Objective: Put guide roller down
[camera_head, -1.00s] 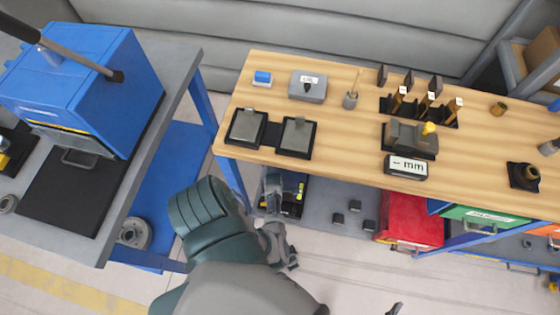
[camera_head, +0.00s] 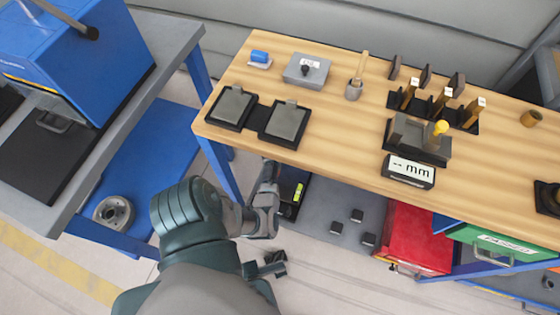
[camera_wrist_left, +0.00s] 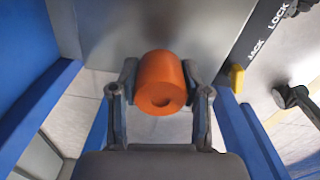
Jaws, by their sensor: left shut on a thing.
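The guide roller (camera_wrist_left: 161,82), an orange cylinder with a round recess in its end, is between the fingers of my left gripper (camera_wrist_left: 160,92) in the left wrist view. The left gripper is shut on it. In the head view my left arm reaches in from the bottom, and its wrist is low in front of the wooden bench's left end. The roller does not show in the head view. My right gripper cannot be made out.
The wooden bench (camera_head: 340,150) carries two dark pads, a grey box, a holder with wooden-handled tools and a "mm" display (camera_head: 408,171). A red bin (camera_head: 412,236) and small black blocks are below. A grey table with a blue machine (camera_head: 85,55) stands left, with a metal ring (camera_head: 113,213) on its blue lower shelf.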

